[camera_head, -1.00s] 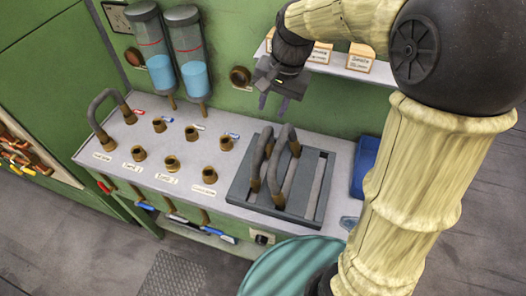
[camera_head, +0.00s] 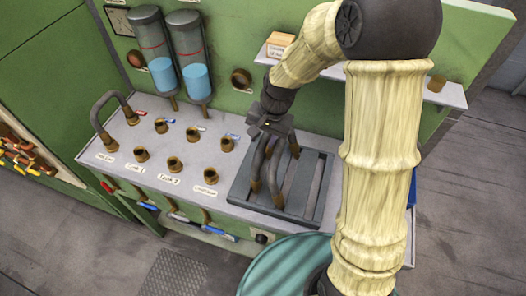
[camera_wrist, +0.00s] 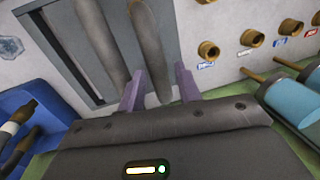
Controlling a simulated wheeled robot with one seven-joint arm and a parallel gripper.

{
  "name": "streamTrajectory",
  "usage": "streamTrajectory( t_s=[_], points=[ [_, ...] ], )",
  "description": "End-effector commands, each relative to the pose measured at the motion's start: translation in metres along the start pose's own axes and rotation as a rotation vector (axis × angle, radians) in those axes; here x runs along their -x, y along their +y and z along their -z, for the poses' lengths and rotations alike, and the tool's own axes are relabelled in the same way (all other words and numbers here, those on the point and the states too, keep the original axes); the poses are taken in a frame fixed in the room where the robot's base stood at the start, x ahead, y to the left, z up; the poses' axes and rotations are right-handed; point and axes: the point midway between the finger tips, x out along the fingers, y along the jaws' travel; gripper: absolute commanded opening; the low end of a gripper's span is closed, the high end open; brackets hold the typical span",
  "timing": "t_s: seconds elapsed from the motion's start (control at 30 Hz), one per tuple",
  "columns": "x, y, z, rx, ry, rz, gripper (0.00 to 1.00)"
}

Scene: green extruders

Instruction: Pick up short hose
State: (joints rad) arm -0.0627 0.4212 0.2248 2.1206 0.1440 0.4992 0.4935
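Two dark grey curved hoses with brown ends lie side by side on the slotted grey tray. The left one (camera_head: 257,163) and the right one (camera_head: 278,172) look close in length, and I cannot tell which is shorter. My gripper (camera_head: 268,132) is low over the far end of the left hose. In the wrist view, the purple fingers of my gripper (camera_wrist: 160,80) are apart, one on each side of that hose (camera_wrist: 150,55). A gap shows beside it, so it is not clamped. The other hose (camera_wrist: 98,45) lies outside the fingers.
The slotted tray (camera_head: 318,200) sits on the grey bench. Brass ports (camera_head: 175,164) stand left of it, with another hose (camera_head: 108,100) across two at the far left. Two blue-filled cylinders (camera_head: 190,60) hang on the green wall. A shelf (camera_head: 350,75) is behind my arm.

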Motion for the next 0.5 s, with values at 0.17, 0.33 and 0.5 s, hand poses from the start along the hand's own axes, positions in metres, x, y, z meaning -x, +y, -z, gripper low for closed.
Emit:
streamTrajectory(
  t_s=[0.17,0.33,0.5],
  points=[
    [0.0,0.0,0.0,0.0,0.0,0.0,0.34],
    [-0.003,0.0,0.0,0.0,-0.002,-0.001,0.34],
    [-0.017,0.002,0.002,0.0,-0.005,-0.002,0.34]
  ],
)
